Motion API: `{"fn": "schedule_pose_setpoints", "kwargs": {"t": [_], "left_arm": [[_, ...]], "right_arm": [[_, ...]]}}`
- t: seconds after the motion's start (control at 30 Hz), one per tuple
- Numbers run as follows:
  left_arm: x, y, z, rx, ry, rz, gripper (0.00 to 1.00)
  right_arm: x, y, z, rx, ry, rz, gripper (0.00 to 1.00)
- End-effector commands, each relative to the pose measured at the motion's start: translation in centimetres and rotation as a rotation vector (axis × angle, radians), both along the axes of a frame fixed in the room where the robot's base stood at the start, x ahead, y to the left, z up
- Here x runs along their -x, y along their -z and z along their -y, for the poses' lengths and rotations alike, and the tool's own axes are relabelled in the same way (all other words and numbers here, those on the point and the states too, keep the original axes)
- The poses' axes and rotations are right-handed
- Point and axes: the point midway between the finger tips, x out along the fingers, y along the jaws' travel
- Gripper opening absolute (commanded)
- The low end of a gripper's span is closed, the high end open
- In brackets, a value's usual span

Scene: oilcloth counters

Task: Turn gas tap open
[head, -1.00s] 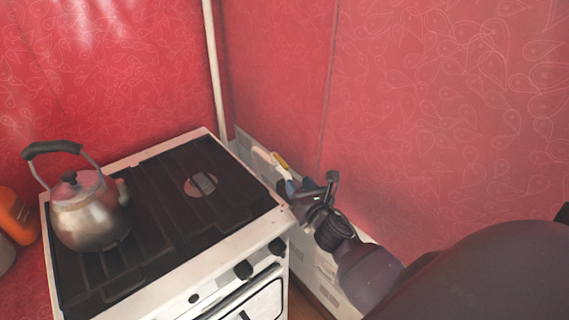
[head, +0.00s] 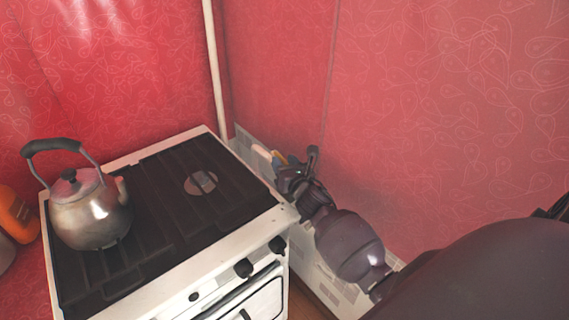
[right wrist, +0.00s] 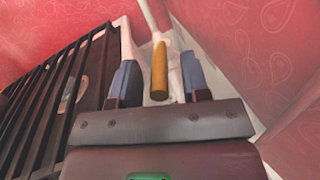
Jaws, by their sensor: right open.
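The gas tap's yellow handle (right wrist: 159,72) shows in the right wrist view, pointing toward my palm below a thin white pipe (right wrist: 147,14). In the head view only a small bit of the yellow handle (head: 281,157) shows past my right gripper (head: 287,172), by the wall at the stove's right side. In the right wrist view my right gripper (right wrist: 160,82) is open, with its two blue-grey fingers on either side of the handle and a gap on both sides. The tap's body is mostly hidden. My left gripper is out of view.
A white stove (head: 262,219) with black grates stands left of my right arm. A metal kettle (head: 90,210) sits on its left side, with an orange container (head: 16,214) beyond. Red patterned walls (head: 430,110) close in behind and to the right, leaving a narrow gap beside the stove.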

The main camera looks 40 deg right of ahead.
Motion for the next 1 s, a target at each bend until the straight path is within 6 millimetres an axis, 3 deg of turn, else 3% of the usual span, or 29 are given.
{"fn": "schedule_pose_setpoints", "kwargs": {"t": [0.03, 0.3, 0.63, 1.0], "left_arm": [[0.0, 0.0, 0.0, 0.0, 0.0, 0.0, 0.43], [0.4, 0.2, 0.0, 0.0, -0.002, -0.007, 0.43], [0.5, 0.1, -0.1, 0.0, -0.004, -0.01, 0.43], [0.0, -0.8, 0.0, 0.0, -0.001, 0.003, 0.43]], "right_arm": [[0.0, 0.0, 0.0, 0.0, 0.0, 0.0, 0.41], [0.0, 0.0, 0.0, 0.0, 0.0, 0.0, 0.0], [0.0, -0.1, 0.1, 0.001, -0.014, 0.002, 0.0], [0.0, -0.1, 1.3, 0.005, -0.178, 0.002, 0.0]]}}
